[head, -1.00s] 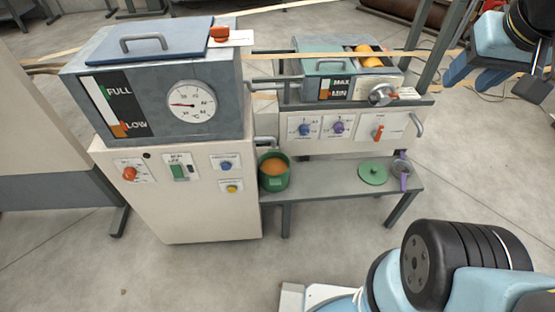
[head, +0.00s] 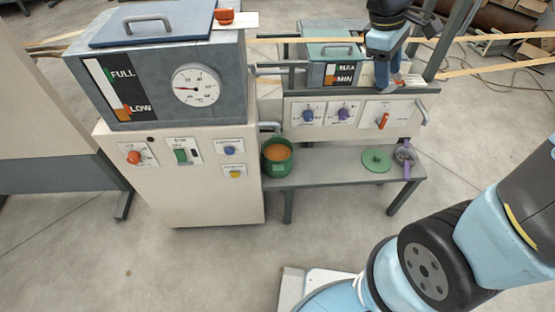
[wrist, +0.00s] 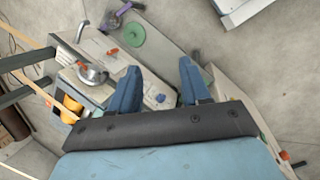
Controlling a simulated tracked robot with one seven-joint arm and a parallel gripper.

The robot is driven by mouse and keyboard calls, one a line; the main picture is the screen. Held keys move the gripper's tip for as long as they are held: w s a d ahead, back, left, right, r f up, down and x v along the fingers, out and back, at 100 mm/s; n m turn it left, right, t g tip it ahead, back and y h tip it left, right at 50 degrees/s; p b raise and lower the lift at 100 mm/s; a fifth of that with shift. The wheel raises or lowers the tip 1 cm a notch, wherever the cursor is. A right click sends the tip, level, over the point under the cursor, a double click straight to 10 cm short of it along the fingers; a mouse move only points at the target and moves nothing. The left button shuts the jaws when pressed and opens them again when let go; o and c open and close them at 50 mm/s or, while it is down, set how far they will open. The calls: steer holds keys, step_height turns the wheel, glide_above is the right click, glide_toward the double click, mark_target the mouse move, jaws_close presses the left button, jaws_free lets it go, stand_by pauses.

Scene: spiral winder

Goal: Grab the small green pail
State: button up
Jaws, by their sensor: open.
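The small green pail (head: 277,165) stands upright at the left end of the low grey bench, with orange-brown contents, in the head view. Its round green lid (head: 376,160) lies flat on the bench to the right; it also shows in the wrist view (wrist: 131,34). My gripper (head: 388,84) is in front of the right-hand tank, above and to the right of the pail. In the wrist view its two blue fingers (wrist: 160,82) are apart with nothing between them. I cannot make out the pail in the wrist view.
A purple-handled tool (head: 406,158) lies at the bench's right end. The control cabinet (head: 195,200) is close on the pail's left. A panel with knobs (head: 325,135) rises behind the bench.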

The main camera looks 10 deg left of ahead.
steer(key=w+a+f+n+t+h, duration=0.15)
steer(key=a+f+n+h, duration=0.25)
steer(key=a+f+n, duration=0.55)
steer(key=w+a+f+n+t+h, duration=0.1)
steer(key=a+f+n+t+h, duration=0.15)
steer(key=a+f+n, duration=0.95)
steer(key=s+a+f+n+t, duration=0.2)
steer(key=f+t, duration=0.1)
steer(key=f, duration=0.5)
steer(key=s+a+f+n+t, duration=0.2)
steer(key=f, duration=0.6)
steer(key=n+t+y, duration=0.5)
steer(key=n+t, duration=0.3)
steer(key=n, duration=0.6)
glide_toward(275, 172)
steer(key=shift+y, duration=0.35)
steer(key=shift+x, duration=4.75)
steer(key=shift+d, duration=0.15)
jaws_close()
